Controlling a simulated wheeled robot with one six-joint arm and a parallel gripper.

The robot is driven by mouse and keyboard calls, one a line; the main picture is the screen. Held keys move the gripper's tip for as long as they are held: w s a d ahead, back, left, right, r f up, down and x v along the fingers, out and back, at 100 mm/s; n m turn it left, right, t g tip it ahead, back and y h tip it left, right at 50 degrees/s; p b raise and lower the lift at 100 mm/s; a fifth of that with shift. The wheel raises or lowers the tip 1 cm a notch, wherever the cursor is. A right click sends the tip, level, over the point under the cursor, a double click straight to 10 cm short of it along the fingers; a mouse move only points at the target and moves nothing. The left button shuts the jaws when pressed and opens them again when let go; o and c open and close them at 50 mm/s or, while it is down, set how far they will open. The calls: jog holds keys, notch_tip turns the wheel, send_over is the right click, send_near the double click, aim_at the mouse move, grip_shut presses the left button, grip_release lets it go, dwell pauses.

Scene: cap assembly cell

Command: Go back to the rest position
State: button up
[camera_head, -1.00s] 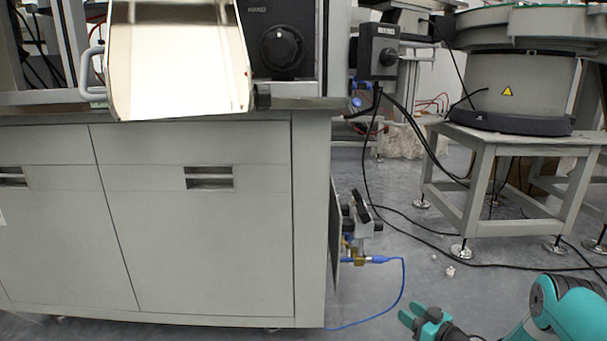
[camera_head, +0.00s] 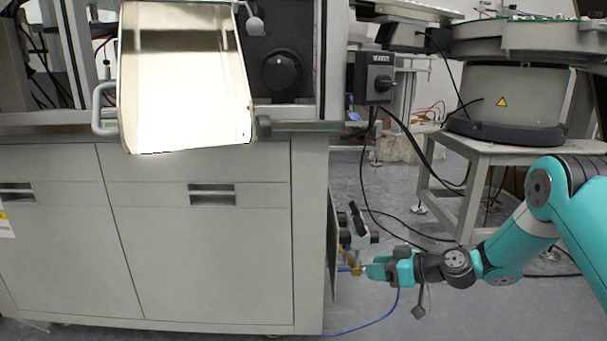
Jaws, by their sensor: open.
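My gripper (camera_head: 378,268) is at the end of my teal arm, right of the middle in the head view. It points left, at a low height, in front of the small valve fittings by the cabinet's right side. Its jaws are small in the picture and I see nothing held between them. My arm reaches in from the right edge and bends down to the gripper.
A grey cabinet (camera_head: 200,250) with a bright metal chute (camera_head: 185,95) on top fills the left. A blue hose (camera_head: 375,318) runs along the floor. A bowl feeder (camera_head: 510,95) stands on a grey frame at right. Floor (camera_head: 450,315) below the arm looks clear.

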jog(key=s+a+r+g+h+p, duration=0.2)
jog(key=s+a+r+g+p, duration=0.15)
jog(key=s+r, duration=0.7)
jog(key=s+a+r+g+h+p, duration=0.1)
jog(key=s+a+r+g+p, duration=0.2)
jog(key=s+r, duration=0.7)
jog(key=s+d+r+m+h+p, duration=0.1)
jog(key=s+d+r+h+p, duration=0.15)
jog(key=s+r, duration=0.5)
jog(key=s+d+r+m+h+p, duration=0.1)
jog(key=s+r+m+h+p, duration=0.3)
jog(key=s, duration=0.7)
notch_tip(320, 180, up, 38)
jog(key=n+y+p, duration=0.2)
jog(key=p, duration=3.3)
jog(key=shift+w+g+p, duration=0.4)
jog(key=shift+w+g, duration=0.05)
jog(key=shift+f, duration=0.15)
